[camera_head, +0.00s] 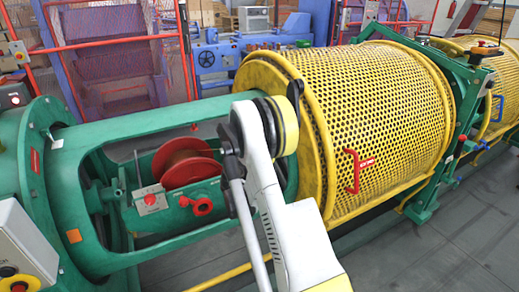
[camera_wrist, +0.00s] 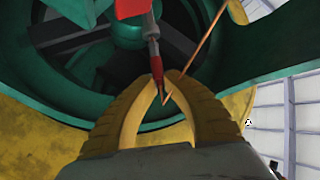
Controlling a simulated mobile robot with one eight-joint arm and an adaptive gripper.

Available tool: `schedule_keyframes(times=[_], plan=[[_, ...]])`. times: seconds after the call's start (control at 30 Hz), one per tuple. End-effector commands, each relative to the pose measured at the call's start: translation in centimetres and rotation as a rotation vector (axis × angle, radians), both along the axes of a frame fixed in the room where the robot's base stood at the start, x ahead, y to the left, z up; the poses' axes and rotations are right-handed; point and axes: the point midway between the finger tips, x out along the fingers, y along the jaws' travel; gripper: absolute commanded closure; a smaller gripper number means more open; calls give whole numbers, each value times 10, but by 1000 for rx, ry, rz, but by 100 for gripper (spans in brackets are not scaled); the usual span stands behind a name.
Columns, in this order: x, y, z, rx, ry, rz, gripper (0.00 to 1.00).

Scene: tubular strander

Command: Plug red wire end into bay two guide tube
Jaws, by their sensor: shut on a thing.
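In the wrist view, the two yellow curved fingers of my gripper (camera_wrist: 166,82) come together at their tips and are shut on a thin copper-coloured wire (camera_wrist: 203,42). The wire rises up and right from the tips. Its short end below the tips shows orange-red between the fingers. A red fitting with a slim grey stem (camera_wrist: 153,44) hangs from the top edge and reaches down close to the fingertips. I cannot tell whether this is the guide tube, or whether it touches the wire. In the head view, my arm hides the gripper and wire end.
A green ring with dark openings (camera_wrist: 85,45) lies behind the fingers. In the head view, a red spool (camera_head: 186,168) sits in the open green frame (camera_head: 85,136) left of my arm. The yellow perforated guard (camera_head: 375,100) stands right of it. Grey floor (camera_head: 440,250) is clear at lower right.

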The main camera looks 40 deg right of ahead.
Motion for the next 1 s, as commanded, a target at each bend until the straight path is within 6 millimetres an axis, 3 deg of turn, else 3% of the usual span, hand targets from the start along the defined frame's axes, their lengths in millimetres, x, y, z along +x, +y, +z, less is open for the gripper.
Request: schedule_keyframes(times=[0.87,0.9,0.97,1.0], plan=[[8,-2,-7,0,0,0,100],[9,-2,-7,0,0,0,86],[8,-2,-7,0,0,0,68],[8,-2,-7,0,0,0,65]])
